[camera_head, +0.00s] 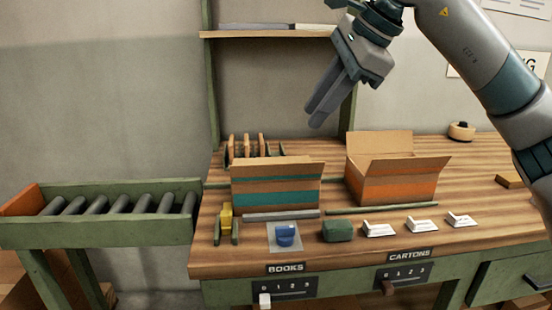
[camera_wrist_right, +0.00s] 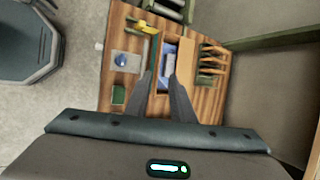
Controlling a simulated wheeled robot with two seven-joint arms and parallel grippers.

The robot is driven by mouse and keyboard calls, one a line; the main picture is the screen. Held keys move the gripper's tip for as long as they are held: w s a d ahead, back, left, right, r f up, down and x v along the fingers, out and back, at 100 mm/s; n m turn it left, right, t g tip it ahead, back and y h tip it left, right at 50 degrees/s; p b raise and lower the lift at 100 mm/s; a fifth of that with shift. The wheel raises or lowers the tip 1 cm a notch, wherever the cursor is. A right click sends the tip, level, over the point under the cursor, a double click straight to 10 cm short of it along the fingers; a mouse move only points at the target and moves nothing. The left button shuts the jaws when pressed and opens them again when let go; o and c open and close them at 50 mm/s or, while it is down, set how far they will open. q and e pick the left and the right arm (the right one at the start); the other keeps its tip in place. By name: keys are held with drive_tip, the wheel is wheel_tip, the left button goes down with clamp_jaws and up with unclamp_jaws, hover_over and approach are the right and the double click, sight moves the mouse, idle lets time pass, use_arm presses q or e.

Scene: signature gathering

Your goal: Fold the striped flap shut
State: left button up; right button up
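A left cardboard box (camera_head: 275,200) with teal stripes stands on the workbench. Its teal-striped front panel (camera_head: 278,172) stands up, and its inside is hidden in the head view. A right cardboard box (camera_head: 390,188) with orange stripes has tan flaps (camera_head: 378,143) raised. In the right wrist view, an open box (camera_wrist_right: 167,62) with blue and white contents lies beyond the fingertips, a teal strip along one side and a tan flap (camera_wrist_right: 186,52) on the other. My right gripper (camera_head: 314,115) hangs above and behind the boxes, open and empty; its fingers show apart in the wrist view (camera_wrist_right: 163,75). My left gripper is out of view.
A roller conveyor (camera_head: 105,203) adjoins the bench at left. A blue object (camera_head: 286,235) on a grey pad, a green block (camera_head: 337,231) and white cards (camera_head: 379,229) line the front. A rack (camera_head: 247,146) stands behind the left box. A shelf (camera_head: 270,34) hangs above.

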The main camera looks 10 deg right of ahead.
sight(278, 165)
drive_tip(key=shift+d+r, duration=0.1)
idle(0.3)
drive_tip(key=x, duration=1.7)
drive_tip(key=shift+w, duration=0.1)
clamp_jaws()
